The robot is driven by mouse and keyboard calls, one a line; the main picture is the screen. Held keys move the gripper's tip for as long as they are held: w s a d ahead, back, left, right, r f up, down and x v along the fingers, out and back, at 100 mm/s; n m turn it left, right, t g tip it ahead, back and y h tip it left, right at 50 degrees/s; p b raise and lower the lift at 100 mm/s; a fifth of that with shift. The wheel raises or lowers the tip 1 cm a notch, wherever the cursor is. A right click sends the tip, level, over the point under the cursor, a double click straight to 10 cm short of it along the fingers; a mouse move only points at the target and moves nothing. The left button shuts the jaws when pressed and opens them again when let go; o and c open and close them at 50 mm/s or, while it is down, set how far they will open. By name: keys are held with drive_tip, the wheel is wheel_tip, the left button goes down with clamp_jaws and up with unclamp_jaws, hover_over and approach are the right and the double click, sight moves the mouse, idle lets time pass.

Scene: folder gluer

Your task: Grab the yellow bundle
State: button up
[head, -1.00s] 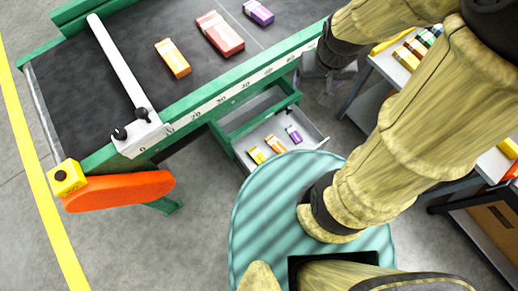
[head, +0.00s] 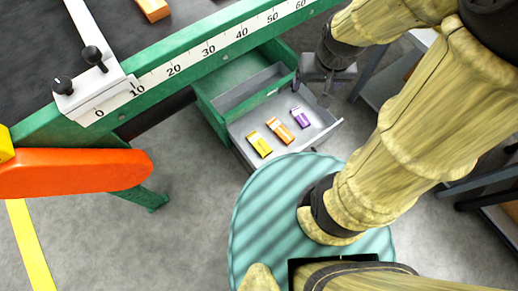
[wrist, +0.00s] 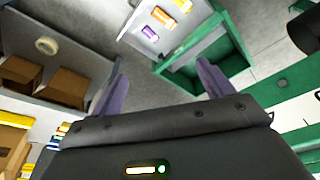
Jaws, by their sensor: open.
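The yellow bundle (head: 259,143) lies in an open grey drawer (head: 333,129) under the green machine. It is the nearest of three bundles in a row, with an orange bundle (head: 280,130) and a purple bundle (head: 301,116) beside it. In the wrist view the yellow bundle (wrist: 183,5) is at the top edge, partly cut off, beyond the orange one. My gripper (head: 318,92) is above and behind the drawer's far right corner, apart from the bundles. In the wrist view its two purple-grey fingers (wrist: 162,86) are spread and nothing is between them.
The green machine rail with a ruler scale (head: 190,65) runs above the drawer. An orange guard (head: 75,172) sticks out at the left. A grey shelf with cardboard boxes (wrist: 60,87) is left in the wrist view. Grey floor lies open left of the drawer.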

drive_tip(key=s+b+x, duration=0.1)
drive_tip(key=b+x, duration=0.5)
drive_tip(key=x, duration=0.3)
drive_tip(key=m+g+b, duration=0.3)
drive_tip(key=m+b, duration=0.5)
drive_tip(key=m, duration=2.1)
hover_over(260, 143)
wheel_tip(260, 143, down, 40)
drive_tip(key=shift+w+d+r, duration=0.1)
drive_tip(key=shift+w+r, duration=0.05)
drive_tip(key=shift+r, duration=0.05)
drive_tip(key=shift+f, duration=0.15)
wheel_tip(260, 143, down, 12)
drive_tip(key=b, duration=0.7)
